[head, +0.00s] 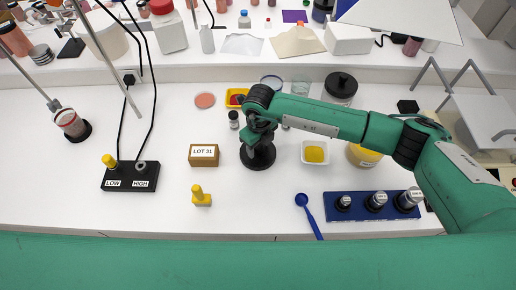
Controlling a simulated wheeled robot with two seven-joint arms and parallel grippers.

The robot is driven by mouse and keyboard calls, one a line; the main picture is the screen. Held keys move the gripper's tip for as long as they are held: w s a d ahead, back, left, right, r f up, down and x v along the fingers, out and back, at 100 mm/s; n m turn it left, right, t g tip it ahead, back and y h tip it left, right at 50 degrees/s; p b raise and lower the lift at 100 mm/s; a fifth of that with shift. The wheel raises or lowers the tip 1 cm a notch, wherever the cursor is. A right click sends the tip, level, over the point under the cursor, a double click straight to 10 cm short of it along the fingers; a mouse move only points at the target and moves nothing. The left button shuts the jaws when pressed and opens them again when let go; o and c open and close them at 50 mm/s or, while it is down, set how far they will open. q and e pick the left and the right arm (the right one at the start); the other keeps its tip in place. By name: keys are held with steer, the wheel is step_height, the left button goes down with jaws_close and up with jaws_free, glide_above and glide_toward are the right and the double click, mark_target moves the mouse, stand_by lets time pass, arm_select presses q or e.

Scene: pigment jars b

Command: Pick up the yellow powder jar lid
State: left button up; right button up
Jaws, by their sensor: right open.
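A round black lid with a raised knob (258,158) lies on the white table near the middle of the head view. My right gripper (257,138) is directly above it, pointing down, with its jaws open; its fingers blend with the dark lid, so I cannot tell whether they touch the knob. The yellow powder jar (364,156) stands to the right, partly hidden by my right arm. My left gripper is not in view.
A label block marked LOT 31 (203,155) stands just left of the lid. A white dish of yellow powder (315,152) is to the right. A blue spoon (309,215) and a blue weight rack (330,212) lie in front. Another black-lidded jar (340,88) stands behind my arm.

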steer(key=shift+f, duration=0.55)
steer(key=c, duration=1.1)
steer(key=shift+o, duration=0.2)
steer(key=shift+r, duration=0.15)
